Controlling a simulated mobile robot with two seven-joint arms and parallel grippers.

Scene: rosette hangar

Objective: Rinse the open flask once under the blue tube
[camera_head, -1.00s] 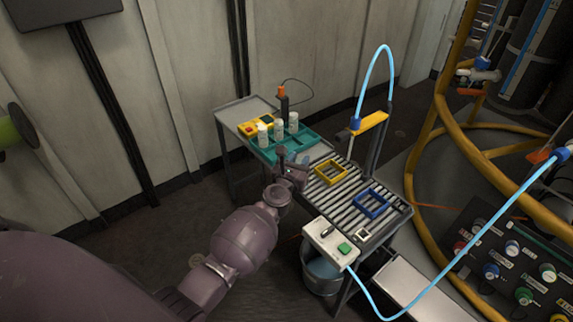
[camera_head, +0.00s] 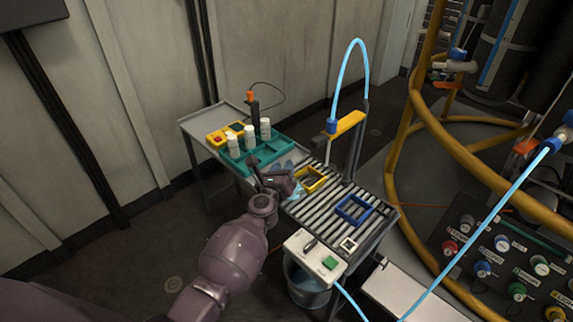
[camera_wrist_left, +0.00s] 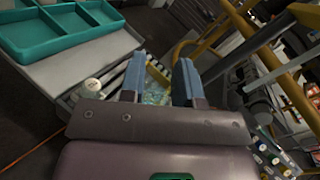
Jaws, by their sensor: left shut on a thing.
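The flask (camera_wrist_left: 157,92) is clear and pale blue-green, between the two blue fingers of my left gripper (camera_wrist_left: 160,80). In the head view the gripper (camera_head: 288,182) is at the left end of the slatted rack, beside the yellow frame, shut on the flask (camera_head: 297,193). The gripper partly hides the flask, and its mouth cannot be made out. The blue tube (camera_head: 347,52) arches over the rack and ends in a blue fitting (camera_head: 331,127) at a yellow bracket (camera_head: 349,123). This outlet is behind and to the right of the flask, apart from it. My right gripper is not in view.
A teal tray (camera_head: 262,152) with several white bottles (camera_head: 249,137) lies left of the rack. The yellow frame (camera_head: 312,180) and a blue frame (camera_head: 354,209) sit on the slats (camera_head: 322,212). A white box with a green button (camera_head: 329,262) is at the front, above a bucket (camera_head: 305,290).

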